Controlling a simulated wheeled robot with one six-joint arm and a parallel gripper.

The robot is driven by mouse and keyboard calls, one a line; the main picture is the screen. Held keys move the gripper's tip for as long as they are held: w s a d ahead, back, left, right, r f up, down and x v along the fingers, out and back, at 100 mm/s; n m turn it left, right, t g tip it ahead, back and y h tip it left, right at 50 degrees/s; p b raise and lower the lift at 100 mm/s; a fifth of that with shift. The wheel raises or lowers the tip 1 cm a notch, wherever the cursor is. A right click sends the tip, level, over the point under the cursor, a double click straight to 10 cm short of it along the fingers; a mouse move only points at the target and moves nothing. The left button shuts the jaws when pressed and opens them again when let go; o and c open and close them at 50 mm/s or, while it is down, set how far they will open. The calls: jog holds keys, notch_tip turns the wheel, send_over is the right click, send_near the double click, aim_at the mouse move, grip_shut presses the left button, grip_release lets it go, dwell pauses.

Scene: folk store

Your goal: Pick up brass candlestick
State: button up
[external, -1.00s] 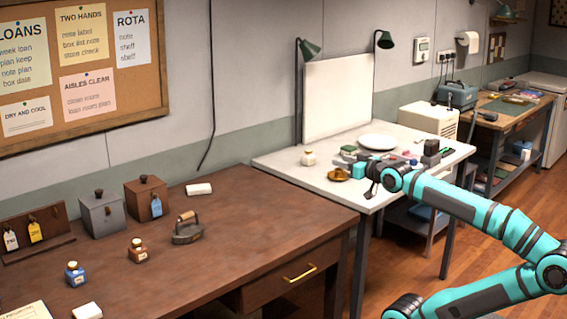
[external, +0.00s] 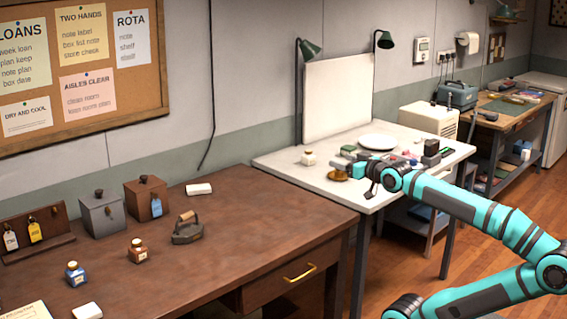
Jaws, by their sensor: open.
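A small brass-coloured piece, which looks like the brass candlestick (external: 336,177), sits near the front left edge of the white table. It is small and partly covered, so its full shape is unclear. My gripper (external: 353,174) is over the white table, right beside the brass piece in the picture. Its jaws are open. I cannot tell whether the jaws are around the brass piece or touch it.
A flat iron (external: 187,229) stands on the brown desk (external: 240,212), whose right part is clear.

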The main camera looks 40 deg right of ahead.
jog(key=w+d+f+g+h, duration=0.2)
jog(key=w+d+f+g, duration=0.1)
jog(key=w+d+f, duration=0.3)
jog(key=g+y, duration=0.2)
send_near(342, 176)
jog(key=w, duration=0.3)
jog(key=shift+w+d+f, duration=0.15)
jog(key=shift+w+d, duration=0.1)
jog(key=shift+w, duration=0.1)
jog(key=shift+w+r+x, duration=0.1)
jog(key=shift+r+x, duration=0.1)
jog(key=shift+x, duration=1.15)
jog(key=shift+w+r+x, duration=0.1)
jog(key=shift+r+x, duration=0.1)
jog(key=shift+x, duration=1.1)
jog(key=shift+a, duration=0.1)
jog(key=c, duration=1.2)
jog(key=shift+o, duration=0.2)
jog(key=shift+r, duration=0.15)
